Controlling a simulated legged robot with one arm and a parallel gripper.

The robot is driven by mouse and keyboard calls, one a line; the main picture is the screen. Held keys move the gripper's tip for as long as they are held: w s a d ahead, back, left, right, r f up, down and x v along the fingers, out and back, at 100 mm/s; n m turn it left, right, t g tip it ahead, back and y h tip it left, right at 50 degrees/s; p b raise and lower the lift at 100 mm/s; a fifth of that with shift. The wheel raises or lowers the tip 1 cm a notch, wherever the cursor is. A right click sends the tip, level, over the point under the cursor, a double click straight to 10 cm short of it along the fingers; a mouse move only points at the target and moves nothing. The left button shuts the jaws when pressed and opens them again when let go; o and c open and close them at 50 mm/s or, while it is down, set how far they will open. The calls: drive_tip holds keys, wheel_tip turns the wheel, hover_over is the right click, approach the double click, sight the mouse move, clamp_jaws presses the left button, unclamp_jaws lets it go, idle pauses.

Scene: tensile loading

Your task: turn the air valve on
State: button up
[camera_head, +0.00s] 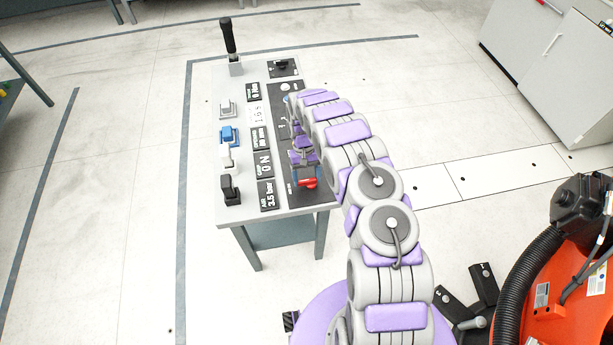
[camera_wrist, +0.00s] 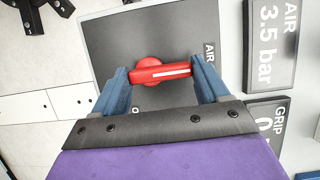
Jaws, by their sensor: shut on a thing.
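The air valve is a red handle with a white stripe (camera_wrist: 162,72) on a dark panel. In the wrist view it lies nearly level, its striped end toward the right, near the AIR label (camera_wrist: 209,52). My gripper (camera_wrist: 158,78) has one blue finger at each end of the handle and is shut on it. In the head view the red valve (camera_head: 307,183) shows at the near end of the panel, just below my gripper (camera_head: 302,165), which partly hides it. The AIR display (camera_head: 267,195) beside it reads 3.5 bar.
The grey console table (camera_head: 232,213) carries several switches, including a blue one (camera_head: 229,135), a black one (camera_head: 230,189) and a tall black lever (camera_head: 228,36). A GRIP display (camera_head: 264,164) sits beside the AIR display. White cabinets (camera_head: 545,60) stand at upper right.

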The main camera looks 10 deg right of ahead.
drive_tip(key=o, duration=1.1)
drive_tip(key=shift+c, duration=0.2)
drive_tip(key=shift+r, duration=0.1)
drive_tip(key=p+v, duration=0.1)
drive_tip(key=v, duration=1.6)
drive_tip(key=shift+a, duration=0.15)
drive_tip(key=shift+w+r, duration=0.1)
